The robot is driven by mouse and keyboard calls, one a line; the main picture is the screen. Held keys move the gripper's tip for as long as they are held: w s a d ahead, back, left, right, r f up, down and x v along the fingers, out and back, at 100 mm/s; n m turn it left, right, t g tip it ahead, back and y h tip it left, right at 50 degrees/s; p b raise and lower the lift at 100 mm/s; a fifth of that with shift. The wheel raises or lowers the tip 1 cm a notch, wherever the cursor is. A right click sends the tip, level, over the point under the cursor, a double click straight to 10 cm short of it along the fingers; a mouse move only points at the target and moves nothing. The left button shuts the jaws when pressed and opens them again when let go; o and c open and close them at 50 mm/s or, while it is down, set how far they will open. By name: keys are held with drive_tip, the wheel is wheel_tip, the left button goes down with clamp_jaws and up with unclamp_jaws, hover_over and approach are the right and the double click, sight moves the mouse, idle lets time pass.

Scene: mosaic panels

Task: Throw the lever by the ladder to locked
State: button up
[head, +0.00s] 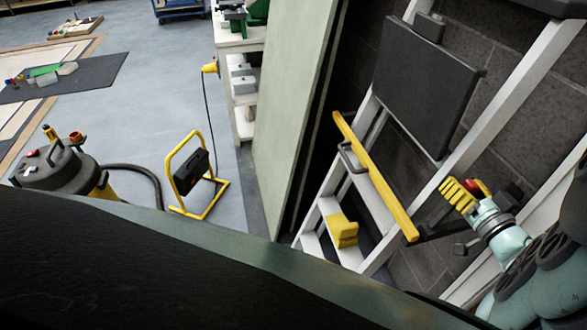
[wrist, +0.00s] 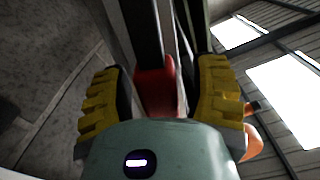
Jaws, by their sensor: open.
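My gripper (head: 464,192), with yellow ribbed fingers, is at the right in the head view, in front of the wall side of the ladder. A red part (head: 477,186), apparently the lever's grip, shows just beside the fingers. In the wrist view my gripper (wrist: 163,68) is open, with one finger on each side of the red grip (wrist: 154,90). A dark bar (wrist: 141,30) runs up behind the grip. I cannot tell whether the fingers touch it. The white ladder (head: 373,200) stands left of my gripper in the head view. The lever's base and position marks are hidden.
A yellow bar (head: 375,175) crosses the ladder close to my gripper's left. A dark panel (head: 425,88) is above it. A yellow block (head: 342,232) sits on a step. A vacuum (head: 55,165) and yellow-framed stand (head: 197,175) are on the floor farther left.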

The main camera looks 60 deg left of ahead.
drive_tip(key=shift+c, duration=0.2)
clamp_jaws()
idle(0.3)
